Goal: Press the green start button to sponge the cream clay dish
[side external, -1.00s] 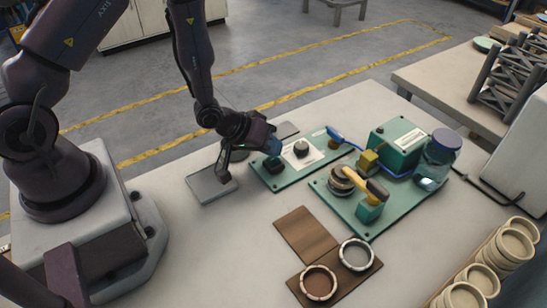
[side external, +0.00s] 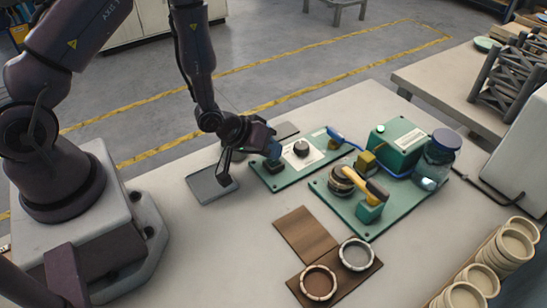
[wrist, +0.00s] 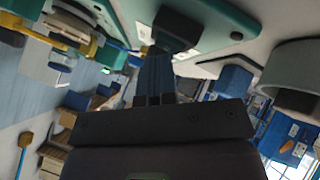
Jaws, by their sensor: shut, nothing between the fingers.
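My gripper (side external: 272,150) is shut and empty, its blue fingers pointing down at a dark button block (side external: 275,167) on the near end of a green panel. In the wrist view the blue fingers (wrist: 157,75) end at or just short of this block (wrist: 176,30); I cannot tell whether they touch. No green button cap shows; the fingers may hide it. A round, brownish-cream dish (side external: 341,179) sits on a green base plate (side external: 365,228). A yellow arm (side external: 377,190) with a teal block (side external: 369,209) stands beside it.
A dark knob (side external: 301,147) and a blue-handled lever (side external: 336,136) are on the same panel. A green box (side external: 397,143) and a jar (side external: 437,160) stand behind the dish. Cream dishes (side external: 513,245) are stacked at right.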

